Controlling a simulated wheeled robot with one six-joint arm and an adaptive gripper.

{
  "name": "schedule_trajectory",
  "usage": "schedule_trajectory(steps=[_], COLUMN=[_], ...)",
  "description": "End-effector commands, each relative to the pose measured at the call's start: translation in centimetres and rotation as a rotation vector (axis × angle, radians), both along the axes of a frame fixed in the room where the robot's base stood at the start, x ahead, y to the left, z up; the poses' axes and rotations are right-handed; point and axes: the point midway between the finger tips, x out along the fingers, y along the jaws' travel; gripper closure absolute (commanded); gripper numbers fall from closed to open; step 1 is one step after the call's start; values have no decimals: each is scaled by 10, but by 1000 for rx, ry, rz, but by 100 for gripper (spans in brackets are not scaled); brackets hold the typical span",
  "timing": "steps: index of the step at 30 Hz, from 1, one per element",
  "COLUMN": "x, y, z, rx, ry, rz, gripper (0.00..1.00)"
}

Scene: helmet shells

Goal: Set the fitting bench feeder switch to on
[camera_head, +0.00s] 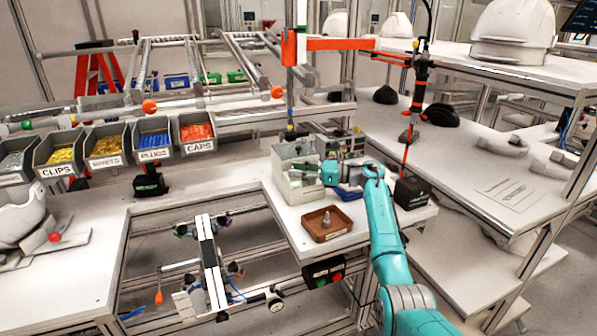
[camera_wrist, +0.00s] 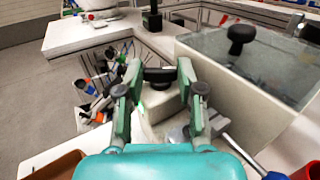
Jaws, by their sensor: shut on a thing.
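My gripper (camera_head: 330,173) is at the pale beige box-like unit (camera_head: 288,184) on the fitting bench. In the wrist view its two green fingers (camera_wrist: 160,76) close on a short black handle (camera_wrist: 158,75), which seems to be the feeder switch. The handle sits on a pale, rounded body (camera_wrist: 160,102) just below the fingertips. No on or off marking is readable, so I cannot tell the switch's setting. In the head view the handle is hidden by my gripper.
A clear-lidded box with a black knob (camera_wrist: 241,38) stands close right of my fingers. A brown tray (camera_head: 314,232) with a metal part lies at the bench front. Below the edge hangs a black box with red and green buttons (camera_head: 323,272). A black block (camera_head: 411,193) stands right.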

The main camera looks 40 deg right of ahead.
Motion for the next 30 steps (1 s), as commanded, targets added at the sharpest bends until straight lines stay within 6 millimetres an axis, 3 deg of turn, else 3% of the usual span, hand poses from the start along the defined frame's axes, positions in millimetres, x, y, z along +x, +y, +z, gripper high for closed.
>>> schedule_trajectory(steps=[17,18,21,30], x=[1,1,1,1], y=[0,0,0,-1], z=[-1,-1,-1,0], rx=[0,0,0,0], ry=[3,3,3,1], rz=[28,28,28,27], gripper=[98,58,38,38])
